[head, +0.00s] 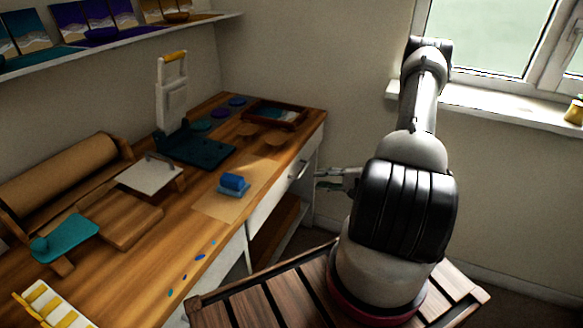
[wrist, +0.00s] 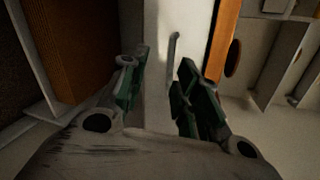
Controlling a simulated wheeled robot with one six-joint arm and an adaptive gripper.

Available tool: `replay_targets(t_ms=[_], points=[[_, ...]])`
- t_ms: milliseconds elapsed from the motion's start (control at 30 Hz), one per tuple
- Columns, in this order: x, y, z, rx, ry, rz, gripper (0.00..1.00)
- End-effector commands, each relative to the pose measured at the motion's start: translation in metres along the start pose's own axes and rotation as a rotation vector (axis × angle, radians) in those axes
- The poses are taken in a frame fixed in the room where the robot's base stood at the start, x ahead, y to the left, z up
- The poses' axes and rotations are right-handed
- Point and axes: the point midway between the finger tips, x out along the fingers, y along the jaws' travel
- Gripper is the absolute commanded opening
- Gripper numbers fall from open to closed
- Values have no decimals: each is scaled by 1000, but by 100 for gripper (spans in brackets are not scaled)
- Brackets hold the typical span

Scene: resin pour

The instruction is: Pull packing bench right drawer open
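The packing bench (head: 215,215) has a wooden top and a white front. Its right drawer front (head: 268,203) is white, sits below the top's edge, and looks closed. A slim grey bar handle (head: 298,169) is on it; the handle (wrist: 173,48) also shows in the wrist view, ahead of the fingertips. My gripper (head: 322,180) is just in front of the drawer, close to the handle. In the wrist view my gripper (wrist: 160,80) is open and empty, its green-padded fingers apart. The handle lies ahead of the gap, nearer the right finger, and no contact shows.
An open lower shelf (head: 275,232) lies under the drawer. A slatted wooden surface (head: 260,305) is in front, around my arm's base. On the bench are a blue block (head: 233,182), a dark teal press (head: 195,148) and a tray (head: 273,113). The window sill (head: 490,103) is at right.

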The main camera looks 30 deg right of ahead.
Motion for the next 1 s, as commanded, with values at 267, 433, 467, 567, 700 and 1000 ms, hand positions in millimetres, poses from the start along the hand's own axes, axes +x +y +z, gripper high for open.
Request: replay_targets(t_ms=[267,433,467,567,700,1000], points=[[4,-17,-16,-211,63,-56,32],[15,-18,-15,-253,60,-55,32],[19,-18,-15,-253,59,-54,32],[36,-19,-16,-252,58,-54,32],[60,-20,-17,-250,59,-53,32],[82,-22,-19,-249,61,-54,32]])
